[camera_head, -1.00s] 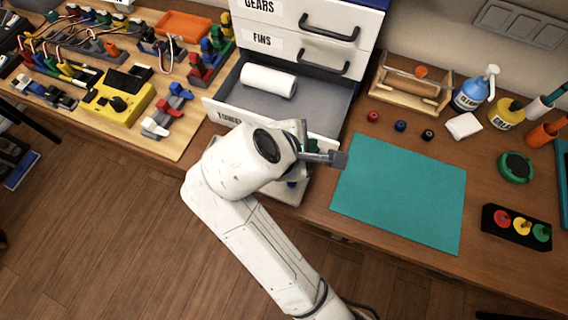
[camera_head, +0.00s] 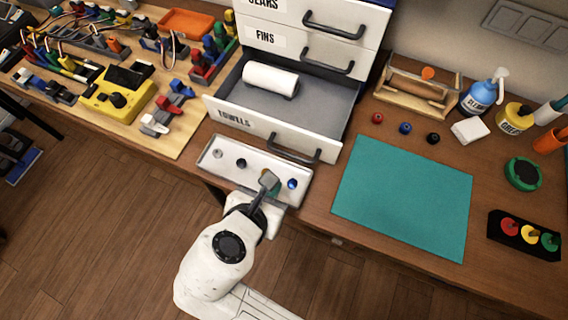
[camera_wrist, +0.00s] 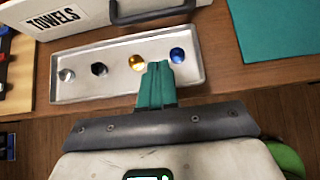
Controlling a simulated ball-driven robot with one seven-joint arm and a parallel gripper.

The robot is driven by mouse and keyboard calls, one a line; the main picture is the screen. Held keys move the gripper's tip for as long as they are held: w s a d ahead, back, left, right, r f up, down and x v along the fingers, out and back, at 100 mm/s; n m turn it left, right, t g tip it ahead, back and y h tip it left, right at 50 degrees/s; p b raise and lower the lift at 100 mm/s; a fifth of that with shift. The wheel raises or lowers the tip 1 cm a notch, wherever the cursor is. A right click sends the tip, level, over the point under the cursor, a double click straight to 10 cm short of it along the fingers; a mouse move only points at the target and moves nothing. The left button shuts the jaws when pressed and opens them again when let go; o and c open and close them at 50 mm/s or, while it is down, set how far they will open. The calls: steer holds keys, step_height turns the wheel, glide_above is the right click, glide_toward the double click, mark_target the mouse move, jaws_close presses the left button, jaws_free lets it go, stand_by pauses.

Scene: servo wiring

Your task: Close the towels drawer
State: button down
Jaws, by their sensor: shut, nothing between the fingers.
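The towels drawer (camera_head: 235,121) is the lowest drawer of the cabinet and stands pulled out. A white towel roll (camera_head: 270,79) lies inside it. Its front carries a TOWELS label and a dark bar handle (camera_head: 296,158); in the wrist view the drawer front (camera_wrist: 70,18) and handle (camera_wrist: 152,14) show at the top. My gripper (camera_head: 268,181) is in front of the drawer, over the near edge of a white tray, apart from the handle. Its teal fingers (camera_wrist: 158,80) are together and empty in the wrist view.
The white tray (camera_head: 222,170) with several small knobs sits in front of the drawer. A teal mat (camera_head: 402,195) lies to the right. The FINS drawer (camera_head: 290,48) above is shut. A board with wired parts and a yellow device (camera_head: 117,98) is at left.

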steer(key=x, duration=0.3)
steer(key=shift+w+d, duration=0.1)
steer(key=shift+w, duration=0.1)
steer(key=shift+w+d+r+p, duration=0.15)
steer(key=shift+w+d, duration=0.05)
steer(key=shift+w, duration=0.3)
steer(key=shift+w+d+r+p, duration=0.15)
steer(key=shift+w+r, duration=0.05)
steer(key=shift+w, duration=0.35)
steer(key=shift+w+d+r, duration=0.1)
steer(key=shift+w+d, duration=0.15)
steer(key=shift+w, duration=0.3)
